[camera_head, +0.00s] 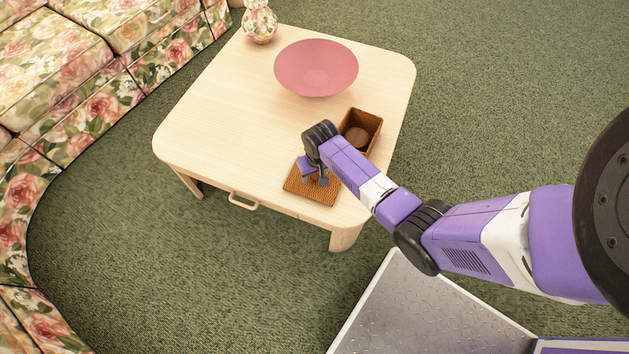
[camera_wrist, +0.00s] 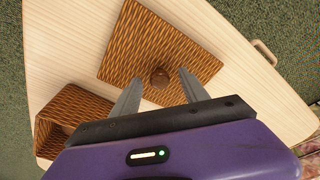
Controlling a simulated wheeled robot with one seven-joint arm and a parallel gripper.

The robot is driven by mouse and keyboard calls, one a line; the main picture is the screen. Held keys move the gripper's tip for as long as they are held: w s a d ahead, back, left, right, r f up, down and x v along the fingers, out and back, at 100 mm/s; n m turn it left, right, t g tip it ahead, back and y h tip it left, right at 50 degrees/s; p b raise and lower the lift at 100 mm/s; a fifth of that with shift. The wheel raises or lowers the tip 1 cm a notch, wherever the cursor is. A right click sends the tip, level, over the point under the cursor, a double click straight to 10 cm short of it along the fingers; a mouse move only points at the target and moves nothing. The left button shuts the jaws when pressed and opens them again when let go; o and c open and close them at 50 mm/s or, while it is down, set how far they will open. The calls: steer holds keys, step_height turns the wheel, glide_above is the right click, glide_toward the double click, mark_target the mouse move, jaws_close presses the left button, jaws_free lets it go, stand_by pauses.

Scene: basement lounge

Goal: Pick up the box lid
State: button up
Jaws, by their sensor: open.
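The box lid (camera_head: 319,196) is a flat brown woven square lying on the light wooden table (camera_head: 215,135), near its front edge. In the wrist view the lid (camera_wrist: 150,45) has a round brown knob (camera_wrist: 160,78) near its middle. My gripper (camera_head: 318,182) is over the lid, pointing down. In the wrist view my gripper (camera_wrist: 158,92) is open, with one finger on each side of the knob. I cannot tell whether the fingers touch the lid. My wrist and gripper hide part of the lid in the head view.
The open brown woven box (camera_head: 373,122) stands just behind the lid, and it shows at the lower left of the wrist view (camera_wrist: 68,108). A pink bowl (camera_head: 316,65) and a floral vase (camera_head: 259,22) stand farther back. A floral sofa (camera_head: 75,75) is on the left. The table's left side is clear.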

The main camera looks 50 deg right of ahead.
jaws_close()
stand_by(0.3)
